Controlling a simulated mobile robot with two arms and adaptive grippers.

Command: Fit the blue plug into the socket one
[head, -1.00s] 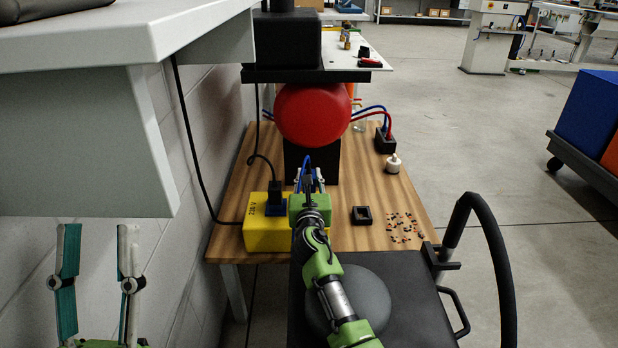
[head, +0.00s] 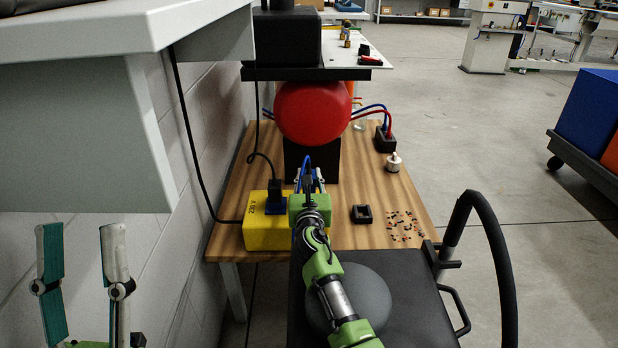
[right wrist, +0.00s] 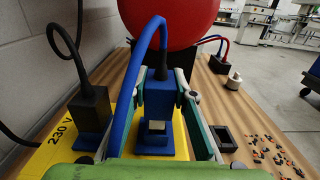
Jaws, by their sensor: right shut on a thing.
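The blue plug (right wrist: 156,100) with its blue cable stands upright between the fingers of my right gripper (right wrist: 182,103), which is shut on it. The yellow box (head: 262,236) is marked 230 V in the wrist view. My left gripper (head: 84,272) is open and empty at the lower left, beside the wall.
A black plug (right wrist: 90,105) with a black cable stands in another blue socket on the box's left. A red round body (head: 313,113) is behind. A small black open frame (head: 361,214), scattered small parts (head: 405,226) and a white knob-like piece (head: 393,162) lie to the right.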

